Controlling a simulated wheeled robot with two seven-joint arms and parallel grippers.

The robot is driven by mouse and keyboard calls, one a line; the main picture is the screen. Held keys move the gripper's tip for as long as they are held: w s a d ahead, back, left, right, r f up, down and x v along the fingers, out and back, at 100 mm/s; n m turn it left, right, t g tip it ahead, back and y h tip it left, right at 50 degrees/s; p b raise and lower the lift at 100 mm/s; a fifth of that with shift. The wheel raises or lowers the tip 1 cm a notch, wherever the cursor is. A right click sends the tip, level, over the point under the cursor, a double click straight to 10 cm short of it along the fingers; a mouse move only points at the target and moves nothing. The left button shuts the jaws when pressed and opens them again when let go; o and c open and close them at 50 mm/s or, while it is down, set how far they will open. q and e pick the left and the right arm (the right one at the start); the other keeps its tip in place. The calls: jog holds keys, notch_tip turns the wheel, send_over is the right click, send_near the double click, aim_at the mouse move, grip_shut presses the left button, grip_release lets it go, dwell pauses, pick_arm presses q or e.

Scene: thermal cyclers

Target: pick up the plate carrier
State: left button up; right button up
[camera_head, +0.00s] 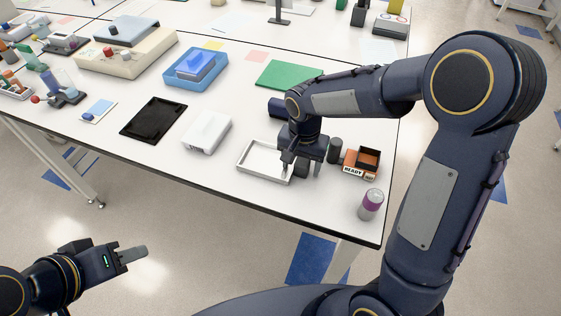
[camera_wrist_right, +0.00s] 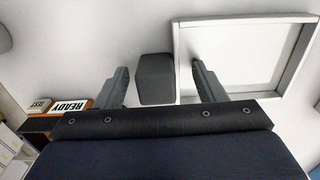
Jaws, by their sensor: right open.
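The plate carrier looks to be the shallow white rectangular tray (camera_head: 250,172) near the table's front edge, which also shows at the right of the wrist view (camera_wrist_right: 243,18). A dark grey block (camera_wrist_right: 155,80) sits at its side like a handle; whether it is joined to the tray I cannot tell. My right gripper (camera_head: 301,168) points down over the tray's right end. In the wrist view its open fingers (camera_wrist_right: 159,68) stand on either side of the block, with gaps. My left gripper (camera_head: 138,254) is off the table at lower left; its finger opening is unclear.
An orange-and-black box marked READY (camera_head: 361,163), a dark cylinder (camera_head: 335,150) and a purple-and-grey can (camera_head: 370,204) stand right of the gripper. A white box (camera_head: 207,132) and a black tray (camera_head: 153,118) lie left. A green mat (camera_head: 288,75) lies behind.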

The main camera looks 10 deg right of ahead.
jog(key=c, duration=1.1)
jog(key=shift+r, duration=0.1)
jog(key=shift+c, duration=0.2)
